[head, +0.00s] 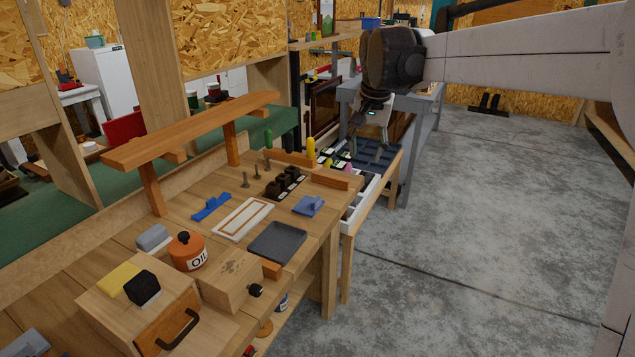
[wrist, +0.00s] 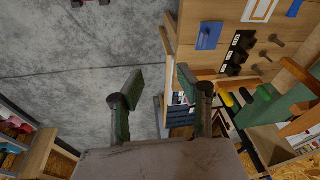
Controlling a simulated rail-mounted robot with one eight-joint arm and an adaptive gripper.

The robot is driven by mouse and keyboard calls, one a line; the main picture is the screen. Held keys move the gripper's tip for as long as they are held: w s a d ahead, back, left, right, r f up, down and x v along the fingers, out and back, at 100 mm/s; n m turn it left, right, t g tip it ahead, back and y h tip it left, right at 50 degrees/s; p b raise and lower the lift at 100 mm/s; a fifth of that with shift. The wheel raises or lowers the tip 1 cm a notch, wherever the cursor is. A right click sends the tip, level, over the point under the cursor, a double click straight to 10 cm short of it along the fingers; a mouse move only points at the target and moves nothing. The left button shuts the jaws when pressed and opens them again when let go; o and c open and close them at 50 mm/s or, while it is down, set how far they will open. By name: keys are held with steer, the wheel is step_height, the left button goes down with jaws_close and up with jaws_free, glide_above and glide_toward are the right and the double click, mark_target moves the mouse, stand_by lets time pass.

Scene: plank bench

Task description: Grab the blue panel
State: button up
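The blue panel (head: 309,206) is a small flat blue plate with a raised block on top, lying near the right edge of the plank bench. It also shows in the wrist view as a blue rectangle (wrist: 208,36) at the upper right. My gripper (wrist: 160,80) is open in the wrist view, with its two green-padded fingers spread and nothing between them. In the head view my gripper (head: 373,135) hangs beyond the far end of the bench, well apart from the panel. Its fingers are small and unclear there.
A grey tray (head: 277,242), a white frame (head: 243,220), a blue bracket (head: 211,207) and a dark block rack (head: 284,183) surround the panel. A raised wooden shelf (head: 190,132) stands at the left. Open concrete floor (head: 470,240) lies to the right.

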steer(key=w+a+f+g+p, duration=0.1)
steer(key=w+a+f, duration=0.4)
steer(key=w, duration=0.4)
steer(key=m+g+p, duration=0.2)
glide_toward(316, 200)
step_height(316, 200, down, 5)
steer(key=shift+f, duration=0.15)
step_height(316, 200, down, 5)
steer(key=shift+a, duration=0.15)
jaws_close()
